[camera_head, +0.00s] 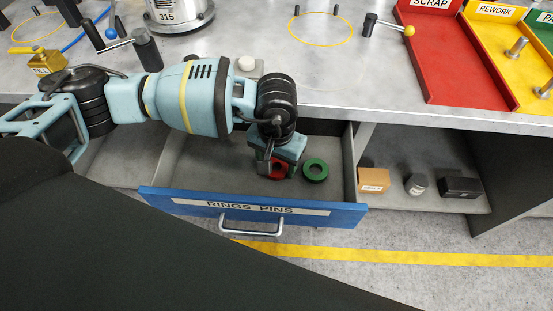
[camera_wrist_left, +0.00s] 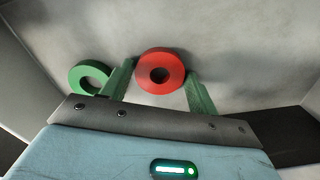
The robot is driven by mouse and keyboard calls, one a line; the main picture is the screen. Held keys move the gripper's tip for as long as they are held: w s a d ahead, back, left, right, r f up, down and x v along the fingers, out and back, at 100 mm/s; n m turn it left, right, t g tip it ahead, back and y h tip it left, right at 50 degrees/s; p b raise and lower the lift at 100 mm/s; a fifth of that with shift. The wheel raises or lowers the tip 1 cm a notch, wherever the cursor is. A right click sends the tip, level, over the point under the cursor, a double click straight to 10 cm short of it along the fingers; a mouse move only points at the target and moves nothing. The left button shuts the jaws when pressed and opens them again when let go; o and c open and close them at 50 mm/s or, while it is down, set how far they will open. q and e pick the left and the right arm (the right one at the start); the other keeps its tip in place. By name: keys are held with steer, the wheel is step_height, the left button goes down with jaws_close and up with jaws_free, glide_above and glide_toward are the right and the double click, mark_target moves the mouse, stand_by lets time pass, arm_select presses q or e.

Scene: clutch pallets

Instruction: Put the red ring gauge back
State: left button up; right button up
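The red ring gauge (camera_wrist_left: 147,66) is between the two green fingertips of my left gripper (camera_wrist_left: 162,68) in the wrist view, with a fingertip against each side. The same ring (camera_head: 277,168) shows partly in the head view, the gripper (camera_head: 279,165) hiding some of it. My left gripper reaches down into the open drawer and is shut on the ring, low over the drawer floor; I cannot tell whether the ring touches it. A green ring (camera_head: 315,161) lies in the drawer just to the right, also visible in the wrist view (camera_wrist_left: 77,77). My right gripper is not in view.
The blue drawer front (camera_head: 347,215) is labelled "RINGS PINS". An open shelf to the right holds an orange box (camera_head: 374,180), a small cylinder (camera_head: 415,184) and a black box (camera_head: 461,187). The workbench edge (camera_head: 400,119) is above; a red scrap tray (camera_head: 440,60) stands on the bench.

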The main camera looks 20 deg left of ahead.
mark_target(276, 170)
arm_select(q)
steer(key=shift+o, duration=1.3)
steer(key=shift+r, duration=0.1)
steer(key=shift+r, duration=0.3)
step_height(276, 170, up, 12)
steer(key=shift+f, duration=0.2)
